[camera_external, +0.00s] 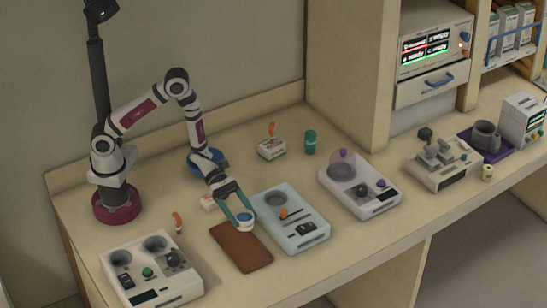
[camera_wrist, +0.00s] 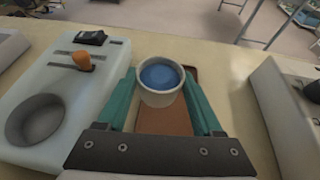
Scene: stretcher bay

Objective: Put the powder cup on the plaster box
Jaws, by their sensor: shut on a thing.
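The powder cup (camera_external: 245,222), a small white cup with blue contents, is between the teal fingers of my gripper (camera_external: 238,219). In the wrist view the cup (camera_wrist: 160,98) is upright, with a finger on each side, and my gripper (camera_wrist: 162,92) is shut on it. It is over or near the far end of a brown mat (camera_external: 238,252); its exact height is unclear. The wrist view does not show this box.
A pale blue device (camera_external: 302,236) stands right of the mat and a white two-well device (camera_external: 150,277) to its left. A teal bottle (camera_external: 310,142) is beside the green-banded box.

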